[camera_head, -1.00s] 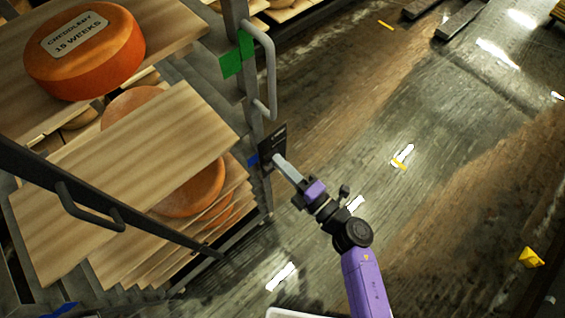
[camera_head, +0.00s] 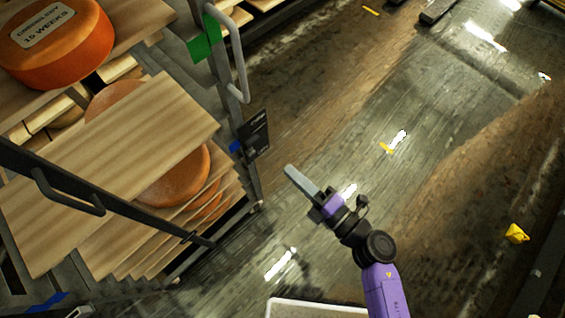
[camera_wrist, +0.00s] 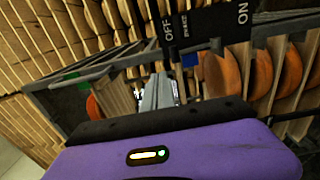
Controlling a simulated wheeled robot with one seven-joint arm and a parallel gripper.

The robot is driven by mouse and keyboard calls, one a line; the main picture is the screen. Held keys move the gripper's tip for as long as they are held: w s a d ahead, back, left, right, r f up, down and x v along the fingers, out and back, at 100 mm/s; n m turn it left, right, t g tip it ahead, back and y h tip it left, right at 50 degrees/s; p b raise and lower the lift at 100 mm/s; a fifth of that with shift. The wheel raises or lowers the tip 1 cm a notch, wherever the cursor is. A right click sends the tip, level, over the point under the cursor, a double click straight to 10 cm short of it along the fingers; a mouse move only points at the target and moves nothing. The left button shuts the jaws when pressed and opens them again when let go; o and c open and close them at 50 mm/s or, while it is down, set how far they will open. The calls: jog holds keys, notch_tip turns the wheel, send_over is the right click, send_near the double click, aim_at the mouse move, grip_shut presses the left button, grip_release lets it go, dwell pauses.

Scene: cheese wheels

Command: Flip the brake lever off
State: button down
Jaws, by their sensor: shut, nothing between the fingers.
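The black brake panel (camera_head: 255,135) is fixed to the front post of the cheese rack, at the rack's right corner. In the wrist view the panel (camera_wrist: 200,27) shows white letters, OFF at the left and ON at the right. A small dark piece at its lower edge may be the brake lever; I cannot tell which way it is set. My gripper (camera_head: 289,169) is shut and empty, over the floor to the lower right of the panel and apart from it. In the wrist view its fingers (camera_wrist: 158,92) point toward the rack, below the OFF side.
The metal rack holds wooden boards (camera_head: 110,150) and orange cheese wheels (camera_head: 55,45). A grey handle (camera_head: 240,60) with green tape beside it stands above the panel. A small yellow object (camera_head: 516,233) lies on the floor at the right. The floor right of the rack is mostly clear.

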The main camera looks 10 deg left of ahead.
jog(key=shift+r+v, duration=0.2)
jog(key=shift+v, duration=0.8)
jog(key=s+d+r+m+t+h, duration=0.3)
jog(key=d+r+m+t+h, duration=0.25)
jog(key=d+r+m, duration=0.6)
jog(key=s+d+r+m+g+h, duration=0.1)
jog(key=s+d+m+h, duration=0.2)
jog(key=s+m, duration=0.5)
jog(key=s+d+r+m+g+h, duration=0.1)
jog(key=s+d+m+h, duration=0.3)
jog(key=s+m, duration=0.5)
jog(key=shift+s+d+h, duration=0.3)
jog(key=shift+s+h, duration=0.65)
jog(key=shift+s, duration=0.2)
